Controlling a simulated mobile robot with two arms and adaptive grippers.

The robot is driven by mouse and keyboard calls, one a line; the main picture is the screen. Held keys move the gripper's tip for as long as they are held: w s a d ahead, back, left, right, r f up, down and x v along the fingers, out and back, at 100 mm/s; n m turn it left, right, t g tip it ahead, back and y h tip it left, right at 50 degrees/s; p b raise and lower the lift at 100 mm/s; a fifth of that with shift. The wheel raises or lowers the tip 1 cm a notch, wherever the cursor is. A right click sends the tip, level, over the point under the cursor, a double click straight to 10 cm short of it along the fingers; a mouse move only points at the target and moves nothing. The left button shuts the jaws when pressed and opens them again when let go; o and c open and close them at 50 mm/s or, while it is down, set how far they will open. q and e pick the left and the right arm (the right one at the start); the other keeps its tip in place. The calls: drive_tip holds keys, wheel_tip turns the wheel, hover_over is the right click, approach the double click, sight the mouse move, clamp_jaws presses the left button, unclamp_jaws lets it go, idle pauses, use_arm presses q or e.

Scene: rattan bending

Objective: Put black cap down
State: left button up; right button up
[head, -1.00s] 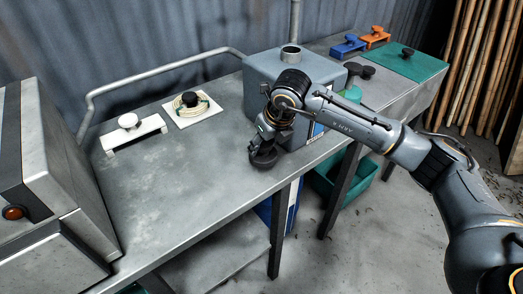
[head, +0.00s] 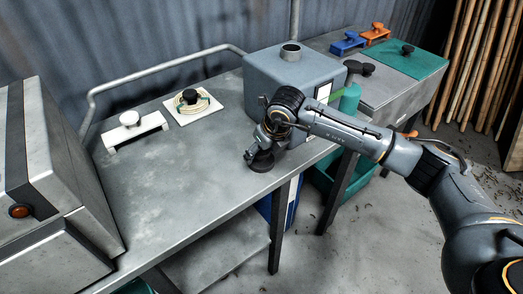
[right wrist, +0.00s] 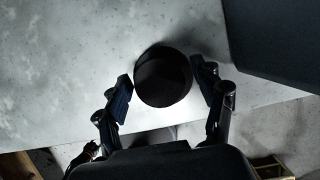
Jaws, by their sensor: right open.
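The black cap (head: 261,163) is at the front part of the grey metal table, just left of the grey-blue box, and appears to rest on the tabletop. In the right wrist view the cap (right wrist: 163,77) is a dark round shape between my fingers. My right gripper (head: 258,153) is directly over the cap, reaching down around it. In the right wrist view my right gripper (right wrist: 163,82) is open, one finger on each side of the cap, with small gaps. The cap's underside is hidden. My left gripper is not in view.
The grey-blue box (head: 275,72) with a round top opening stands close behind my right gripper. A white holder (head: 133,131) and a white plate with coiled rattan (head: 193,106) are at the back left. A grey machine (head: 55,180) fills the left. The table's middle is clear.

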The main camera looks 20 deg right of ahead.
drive_tip(key=shift+r, duration=0.15)
drive_tip(key=b+v, duration=0.2)
drive_tip(key=v, duration=1)
drive_tip(key=shift+w, duration=0.1)
